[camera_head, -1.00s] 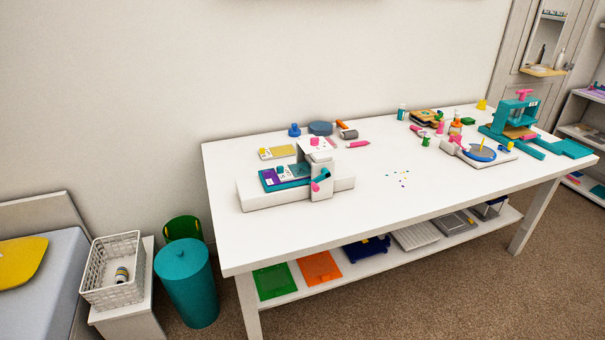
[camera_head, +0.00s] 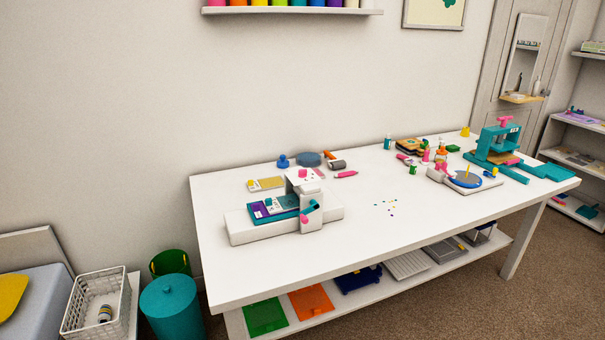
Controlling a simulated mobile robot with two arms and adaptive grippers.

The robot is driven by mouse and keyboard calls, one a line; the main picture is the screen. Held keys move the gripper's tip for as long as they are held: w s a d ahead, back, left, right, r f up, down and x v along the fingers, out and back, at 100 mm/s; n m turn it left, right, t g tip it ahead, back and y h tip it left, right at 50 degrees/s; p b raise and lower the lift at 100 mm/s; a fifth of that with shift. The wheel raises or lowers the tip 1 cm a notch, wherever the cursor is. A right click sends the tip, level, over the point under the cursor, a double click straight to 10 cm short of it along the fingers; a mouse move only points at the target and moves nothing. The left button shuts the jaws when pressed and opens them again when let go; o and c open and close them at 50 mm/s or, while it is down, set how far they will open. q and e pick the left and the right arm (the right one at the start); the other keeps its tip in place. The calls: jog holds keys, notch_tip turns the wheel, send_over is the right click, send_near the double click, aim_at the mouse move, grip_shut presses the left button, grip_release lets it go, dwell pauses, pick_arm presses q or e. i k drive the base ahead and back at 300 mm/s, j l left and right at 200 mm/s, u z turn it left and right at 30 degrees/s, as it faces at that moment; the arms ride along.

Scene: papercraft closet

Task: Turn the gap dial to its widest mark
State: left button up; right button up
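A small white machine (camera_head: 312,211) stands on the white table, left of its middle. A teal and purple bed (camera_head: 273,208) lies in it, partly under its raised housing. A small pink piece (camera_head: 302,173) sits on top of the housing; it may be the gap dial, but it is too small to read any mark. A teal and pink crank handle (camera_head: 308,213) sticks out at the machine's right side. Neither of my grippers is in view.
A teal press (camera_head: 497,148) and a round turntable (camera_head: 466,180) stand at right. A teal bin (camera_head: 171,308) and white basket (camera_head: 97,300) stand at left.

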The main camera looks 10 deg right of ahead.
aim_at(301, 173)
jog(key=i+j+z, duration=0.1)
jog(key=i+j, duration=0.2)
jog(key=i, duration=0.2)
jog(key=i+j, duration=0.35)
jog(key=i+z, duration=0.05)
jog(key=i, duration=0.1)
